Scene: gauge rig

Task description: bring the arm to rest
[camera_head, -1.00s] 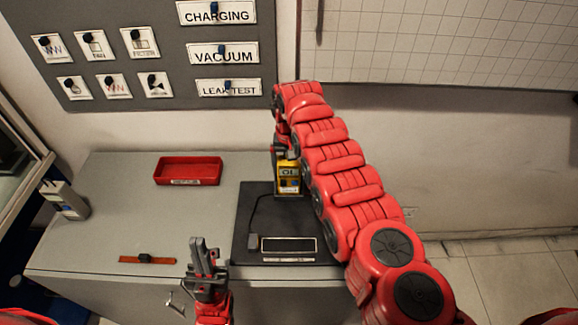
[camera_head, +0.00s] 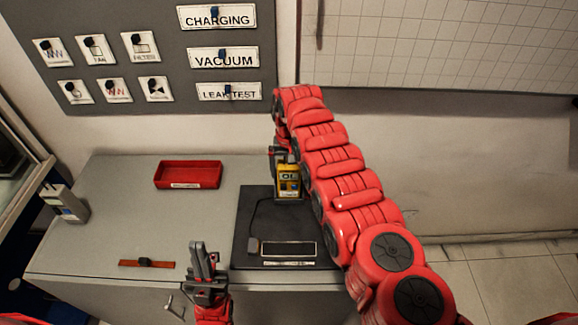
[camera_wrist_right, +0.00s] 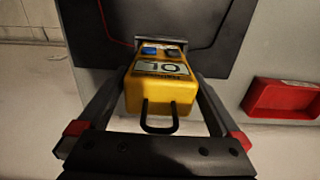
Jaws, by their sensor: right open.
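My right arm reaches from the lower right over the bench to a yellow gauge (camera_head: 289,181) at the back of a dark mat (camera_head: 244,225). In the right wrist view my right gripper (camera_wrist_right: 161,78) is open, with one finger on each side of the yellow gauge (camera_wrist_right: 160,92). Whether the fingers touch it I cannot tell. The gauge has a display, a blue button and a dark loop handle. My left gripper (camera_head: 203,256) points up at the bench's front edge, with nothing seen in it; its fingers look close together.
A red tray (camera_head: 188,175) sits at the back of the bench and also shows in the right wrist view (camera_wrist_right: 283,99). A grey device (camera_head: 64,203) stands at the left. An orange strip (camera_head: 147,263) lies near the front edge. A labelled panel (camera_head: 165,60) hangs behind.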

